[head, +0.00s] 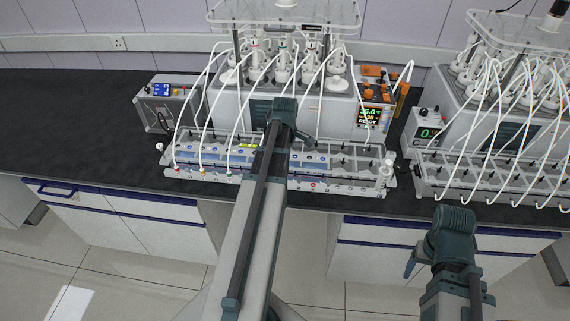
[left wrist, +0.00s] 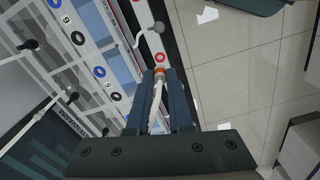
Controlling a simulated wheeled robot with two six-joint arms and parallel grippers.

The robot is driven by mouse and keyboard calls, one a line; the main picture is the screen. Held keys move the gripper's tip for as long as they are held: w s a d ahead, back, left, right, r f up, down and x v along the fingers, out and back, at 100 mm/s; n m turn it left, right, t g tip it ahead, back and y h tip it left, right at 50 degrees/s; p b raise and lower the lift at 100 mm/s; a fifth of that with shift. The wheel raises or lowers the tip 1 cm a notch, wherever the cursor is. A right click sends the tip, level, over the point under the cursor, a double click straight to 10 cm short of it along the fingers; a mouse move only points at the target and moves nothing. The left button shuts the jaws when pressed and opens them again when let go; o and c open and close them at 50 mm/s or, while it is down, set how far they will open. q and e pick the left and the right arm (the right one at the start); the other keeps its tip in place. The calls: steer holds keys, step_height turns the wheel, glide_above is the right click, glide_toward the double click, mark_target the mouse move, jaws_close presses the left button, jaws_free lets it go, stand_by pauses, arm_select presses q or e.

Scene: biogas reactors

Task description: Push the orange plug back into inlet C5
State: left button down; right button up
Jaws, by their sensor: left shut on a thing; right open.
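My left gripper (left wrist: 160,82) is shut on the orange plug (left wrist: 158,73) and its white tube, seen in the left wrist view. The plug's tip points at a red-ringed inlet (left wrist: 159,57) on the white front rail. I cannot tell whether the tip is inside the inlet or just in front of it, and I cannot read a C5 label. In the head view my left arm covers this gripper and the plug. My right gripper (head: 411,263) is open and empty, in front of the bench at the lower right.
The white rack (head: 345,183) lies along the bench, with several white tubes looping above it. A second reactor rack (head: 440,190) stands to the right. The dark bench top (head: 70,130) is clear at far left.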

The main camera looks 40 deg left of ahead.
arm_select(q)
steer(key=shift+f+b, duration=1.45)
steer(key=shift+f, duration=0.3)
steer(key=shift+f+b, duration=1.05)
steer(key=shift+b, duration=0.05)
stand_by(1.2)
stand_by(0.4)
steer(key=c, duration=0.7)
jaws_free()
steer(key=shift+c, duration=0.2)
step_height(320, 180, up, 14)
steer(key=p, duration=1.4)
steer(key=shift+f, duration=0.1)
